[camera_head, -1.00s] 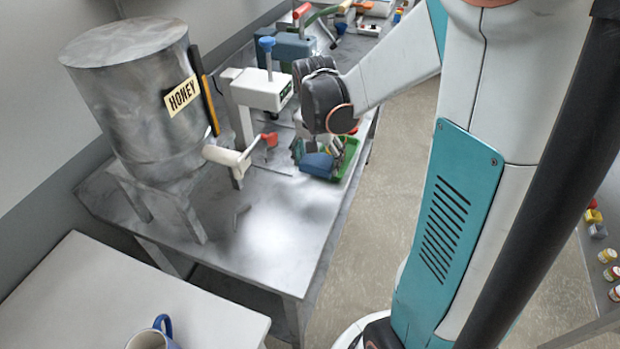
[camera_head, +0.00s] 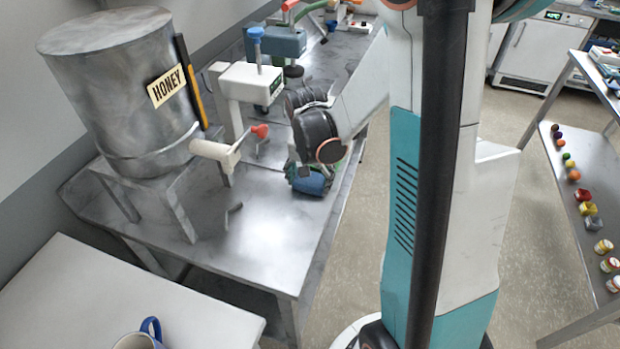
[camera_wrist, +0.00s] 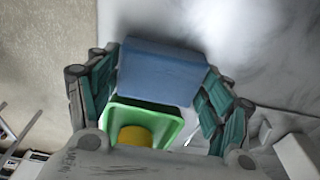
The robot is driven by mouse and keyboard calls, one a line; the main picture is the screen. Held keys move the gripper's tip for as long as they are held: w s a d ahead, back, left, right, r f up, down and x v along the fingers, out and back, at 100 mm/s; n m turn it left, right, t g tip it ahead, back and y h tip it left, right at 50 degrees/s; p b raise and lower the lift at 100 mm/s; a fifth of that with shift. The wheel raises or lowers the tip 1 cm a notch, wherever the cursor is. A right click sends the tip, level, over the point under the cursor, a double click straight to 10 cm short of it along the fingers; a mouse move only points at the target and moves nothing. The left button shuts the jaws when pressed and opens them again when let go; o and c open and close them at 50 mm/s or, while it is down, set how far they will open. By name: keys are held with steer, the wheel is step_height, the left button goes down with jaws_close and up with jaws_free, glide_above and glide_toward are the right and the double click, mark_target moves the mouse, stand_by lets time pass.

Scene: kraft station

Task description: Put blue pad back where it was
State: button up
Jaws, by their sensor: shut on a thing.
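The blue pad (camera_wrist: 160,72) is a blue block held between the two teal-padded fingers of my gripper (camera_wrist: 160,88) in the wrist view. In the head view the pad (camera_head: 310,182) shows under my gripper (camera_head: 302,172), over the metal table near its right edge. My gripper is shut on the pad. A green tray (camera_wrist: 168,122) with a yellow round thing (camera_wrist: 135,136) in it lies below and behind the pad in the wrist view. In the head view my arm hides most of the tray. I cannot tell whether the pad touches the table.
A metal honey tank (camera_head: 125,90) with a white tap (camera_head: 215,152) stands left of my gripper. A white press-like device (camera_head: 245,85) with a blue knob stands behind. The front of the metal table (camera_head: 265,245) is mostly clear. A blue mug (camera_head: 140,338) stands on the white table.

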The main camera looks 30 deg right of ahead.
mark_target(308, 183)
steer(key=shift+f, duration=0.15)
steer(key=o, duration=0.9)
steer(key=shift+o, duration=0.2)
step_height(308, 183, up, 12)
steer(key=a+p, duration=0.1)
steer(key=p, duration=0.3)
steer(key=shift+s, duration=0.4)
steer(key=shift+a+r, duration=0.15)
steer(key=shift+r, duration=0.05)
